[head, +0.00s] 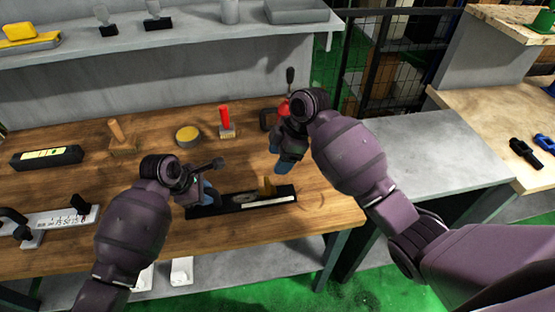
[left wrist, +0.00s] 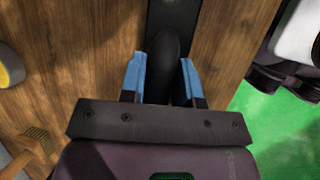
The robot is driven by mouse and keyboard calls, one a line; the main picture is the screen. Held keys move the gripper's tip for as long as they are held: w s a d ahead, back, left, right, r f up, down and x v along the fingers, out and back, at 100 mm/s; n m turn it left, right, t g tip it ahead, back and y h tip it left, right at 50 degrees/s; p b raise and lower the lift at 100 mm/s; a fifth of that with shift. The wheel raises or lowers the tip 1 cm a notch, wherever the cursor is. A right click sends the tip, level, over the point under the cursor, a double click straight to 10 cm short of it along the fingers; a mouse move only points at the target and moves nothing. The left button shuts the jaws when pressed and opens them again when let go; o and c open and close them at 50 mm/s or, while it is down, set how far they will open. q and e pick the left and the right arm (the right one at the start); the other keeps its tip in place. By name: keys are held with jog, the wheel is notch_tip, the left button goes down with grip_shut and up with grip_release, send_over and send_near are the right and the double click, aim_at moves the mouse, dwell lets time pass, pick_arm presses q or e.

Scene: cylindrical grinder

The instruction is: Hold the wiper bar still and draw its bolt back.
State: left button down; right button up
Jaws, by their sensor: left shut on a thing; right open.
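The wiper bar appears to be the long black bar (head: 243,201) with a pale strip, lying near the table's front edge. A brass-coloured upright piece (head: 267,187), perhaps its bolt, stands on the bar's right half. My left gripper (head: 203,194) is at the bar's left end. In the left wrist view its blue fingers (left wrist: 161,64) straddle a dark rounded grip (left wrist: 171,58), in line with the black bar, and are shut on it. My right gripper (head: 278,160) is open above and behind the bar's right part, apart from the brass piece; its fingers are partly hidden.
A red-handled tool (head: 225,121), a yellow-topped round tin (head: 187,136) and a wooden-handled brush (head: 120,136) stand behind the bar. A black level-like block (head: 46,157) and a white scale (head: 65,220) lie left. The wooden tabletop (head: 325,205) is clear right of the bar.

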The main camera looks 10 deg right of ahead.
pick_arm(q)
jog(key=shift+f, duration=0.15)
jog(key=c, duration=0.8)
grip_release()
jog(key=shift+r, duration=0.2)
jog(key=v, duration=1.2)
